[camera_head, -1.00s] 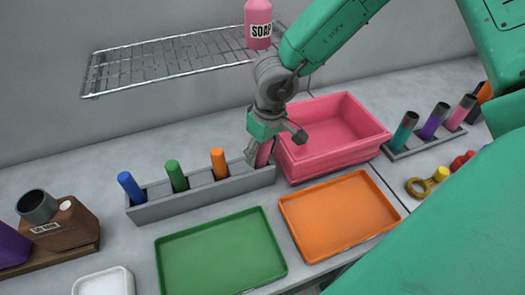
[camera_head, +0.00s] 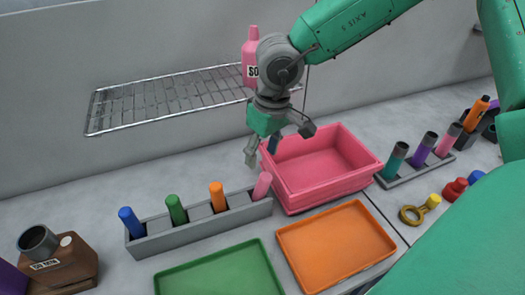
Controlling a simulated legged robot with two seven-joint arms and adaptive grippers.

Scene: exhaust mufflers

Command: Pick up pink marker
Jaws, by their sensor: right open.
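The pink marker (camera_head: 262,186) stands tilted in the right end of the grey marker rack (camera_head: 165,243), in the head view. Blue (camera_head: 132,223), green (camera_head: 177,210) and orange (camera_head: 218,197) markers stand to its left in the same rack. My right gripper (camera_head: 278,148) is open above the pink marker and apart from it, with its fingers pointing down. One finger is left of the pink bin and the other is over the bin's rear. Nothing shows held between the fingers. My left gripper is not in view.
A pink bin (camera_head: 325,165) stands right of the rack. An orange tray (camera_head: 335,245) and a green tray (camera_head: 220,275) lie in front. A wire shelf (camera_head: 165,98) with a pink soap bottle (camera_head: 250,55) is behind. Another holder (camera_head: 420,165) stands at right.

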